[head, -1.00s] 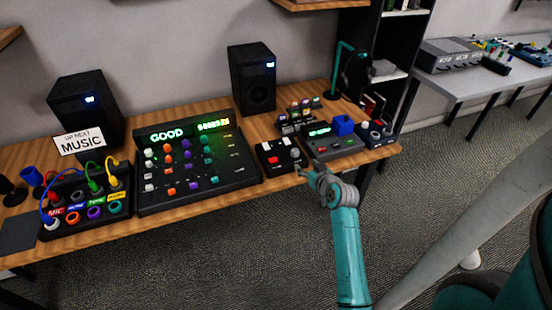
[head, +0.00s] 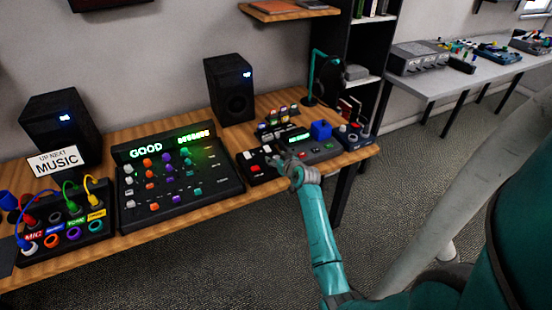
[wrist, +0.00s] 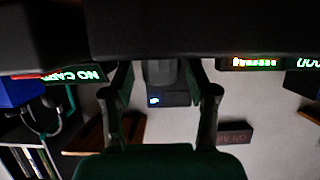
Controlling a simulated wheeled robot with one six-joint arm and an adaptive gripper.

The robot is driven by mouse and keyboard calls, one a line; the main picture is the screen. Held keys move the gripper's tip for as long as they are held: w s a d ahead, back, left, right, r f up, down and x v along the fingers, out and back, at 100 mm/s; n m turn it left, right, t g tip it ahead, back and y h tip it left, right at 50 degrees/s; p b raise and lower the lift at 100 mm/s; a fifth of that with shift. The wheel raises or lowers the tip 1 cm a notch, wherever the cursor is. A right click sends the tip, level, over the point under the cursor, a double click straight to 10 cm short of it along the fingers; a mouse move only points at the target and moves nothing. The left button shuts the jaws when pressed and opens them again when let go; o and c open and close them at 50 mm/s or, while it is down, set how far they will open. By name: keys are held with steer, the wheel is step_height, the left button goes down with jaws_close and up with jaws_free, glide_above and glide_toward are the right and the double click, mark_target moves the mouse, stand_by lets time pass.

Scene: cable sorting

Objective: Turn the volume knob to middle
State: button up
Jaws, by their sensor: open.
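No part is clearly labelled as the volume knob. A small black control box (head: 262,175) with red and white controls stands between the mixer and a display unit; a white knob (head: 267,148) shows on its back part. My gripper (head: 284,158) is over the right end of this box and hides part of it. Whether it touches a control cannot be told. In the wrist view the picture is upside down; my gripper (wrist: 165,105) has its two fingers apart with nothing held between them, and a speaker (wrist: 166,88) shows beyond them.
The mixer (head: 215,178) with a GOOD display stands left of my gripper. A display unit with a blue block (head: 321,130) and a small knob box (head: 357,137) stand right. A patch box with cables (head: 70,232) is far left. Speakers (head: 231,90) stand behind on the wooden table.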

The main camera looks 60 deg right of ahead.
steer(key=shift+w+d+f, duration=0.15)
steer(key=shift+w+d, duration=0.05)
steer(key=shift+w, duration=0.05)
jaws_close()
steer(key=shift+a+m+g+h, duration=0.1)
steer(key=shift+m+g+h, duration=0.2)
steer(key=shift+m+h, duration=0.25)
steer(key=shift+w+m+g+h, duration=0.1)
steer(key=shift+m+g+h, duration=2)
steer(key=shift+m, duration=0.45)
steer(key=shift+m+g+h, duration=0.55)
steer(key=shift+m+g, duration=1.55)
steer(key=shift+g, duration=0.4)
